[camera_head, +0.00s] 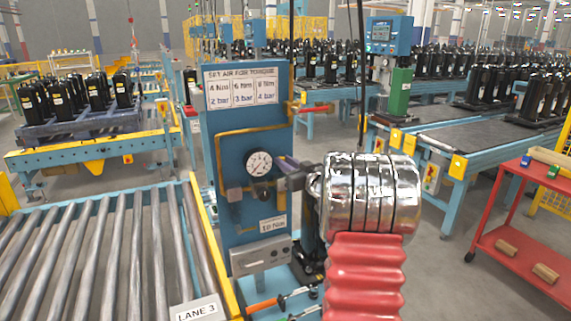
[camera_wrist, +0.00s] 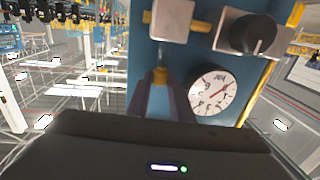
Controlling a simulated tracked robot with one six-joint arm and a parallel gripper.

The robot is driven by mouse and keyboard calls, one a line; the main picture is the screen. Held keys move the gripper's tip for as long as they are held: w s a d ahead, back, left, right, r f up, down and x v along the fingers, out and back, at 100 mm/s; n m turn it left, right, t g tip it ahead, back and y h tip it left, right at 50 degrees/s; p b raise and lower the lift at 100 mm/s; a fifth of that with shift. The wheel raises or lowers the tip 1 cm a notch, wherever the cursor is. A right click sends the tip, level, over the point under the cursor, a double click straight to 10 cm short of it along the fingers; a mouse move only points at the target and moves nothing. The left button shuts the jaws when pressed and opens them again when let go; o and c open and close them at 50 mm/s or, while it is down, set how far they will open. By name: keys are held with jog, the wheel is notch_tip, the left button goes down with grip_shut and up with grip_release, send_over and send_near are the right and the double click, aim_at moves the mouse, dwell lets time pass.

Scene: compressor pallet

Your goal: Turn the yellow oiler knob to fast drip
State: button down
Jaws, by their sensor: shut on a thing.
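The yellow oiler knob (camera_wrist: 160,76) shows in the wrist view as a small yellow piece between the tips of my two dark fingers. My gripper (camera_wrist: 160,82) is shut on it, in front of the blue panel. The fingers hide part of the knob, and its setting cannot be read. In the head view my gripper (camera_head: 281,171) reaches the right part of the panel (camera_head: 230,142), just right of the gauge. The knob cannot be made out there.
A round white gauge (camera_head: 259,163) sits beside my fingers; it also shows in the wrist view (camera_wrist: 213,91). A black knob (camera_wrist: 252,33) on a grey block is above it. A roller conveyor (camera_head: 110,255) stands left, a red cart (camera_head: 520,235) right.

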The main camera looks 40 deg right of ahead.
jog(key=shift+d+f+n+y, duration=0.1)
jog(key=shift+d+n+y, duration=0.15)
jog(key=shift+n+y, duration=0.85)
jog(key=shift+d+n+y, duration=0.25)
jog(key=shift+n+y, duration=0.35)
jog(key=shift+y, duration=1)
jog(key=c, duration=1.8)
grip_release()
jog(key=shift+c, duration=0.2)
jog(key=s+d, duration=0.2)
jog(key=s, duration=1.1)
jog(key=shift+s, duration=0.35)
jog(key=shift+o, duration=0.5)
jog(key=shift+d, duration=0.1)
